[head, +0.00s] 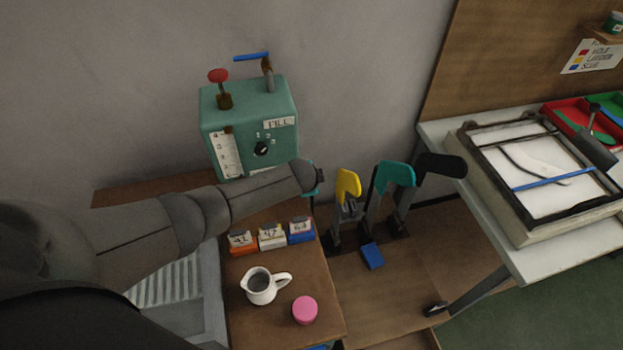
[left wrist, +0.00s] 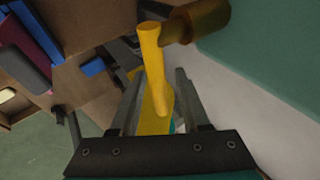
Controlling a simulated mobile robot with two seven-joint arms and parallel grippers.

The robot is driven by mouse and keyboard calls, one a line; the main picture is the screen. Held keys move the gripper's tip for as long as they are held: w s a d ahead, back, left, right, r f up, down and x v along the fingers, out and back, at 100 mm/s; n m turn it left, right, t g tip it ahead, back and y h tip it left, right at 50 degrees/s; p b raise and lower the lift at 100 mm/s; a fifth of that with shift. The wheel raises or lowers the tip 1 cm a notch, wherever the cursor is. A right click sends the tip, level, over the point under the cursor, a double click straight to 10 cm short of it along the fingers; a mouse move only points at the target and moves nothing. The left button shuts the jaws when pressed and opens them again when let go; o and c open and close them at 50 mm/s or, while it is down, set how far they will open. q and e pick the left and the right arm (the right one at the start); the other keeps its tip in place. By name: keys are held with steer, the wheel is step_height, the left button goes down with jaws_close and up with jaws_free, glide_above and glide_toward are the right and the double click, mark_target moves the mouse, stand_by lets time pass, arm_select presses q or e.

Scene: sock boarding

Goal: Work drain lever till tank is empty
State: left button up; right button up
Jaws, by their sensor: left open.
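The teal tank (head: 248,112) stands against the wall with a dial, a FILL label and a white level scale (head: 228,155); I cannot read the level. A blue-handled lever (head: 251,57) and a red knob (head: 218,76) are on top. In the left wrist view a yellow lever (left wrist: 152,55) hangs from a brass fitting (left wrist: 208,22) on the tank's teal side (left wrist: 275,50). My left gripper (left wrist: 158,85) is open, its fingers on either side of the yellow lever in the picture; contact is not clear. In the head view my arm hides the lever, with the left gripper (head: 318,181) partly showing.
Yellow (head: 348,184), teal (head: 396,175) and black (head: 440,166) foot-shaped forms stand right of my gripper. Numbered blocks (head: 271,238), a white jug (head: 259,286) and a pink cylinder (head: 305,310) are on the brown table (head: 290,340). A framed screen (head: 540,165) is farther right.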

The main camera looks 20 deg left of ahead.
arm_select(q)
steer(key=p+v, duration=0.5)
steer(key=v, duration=1)
stand_by(0.6)
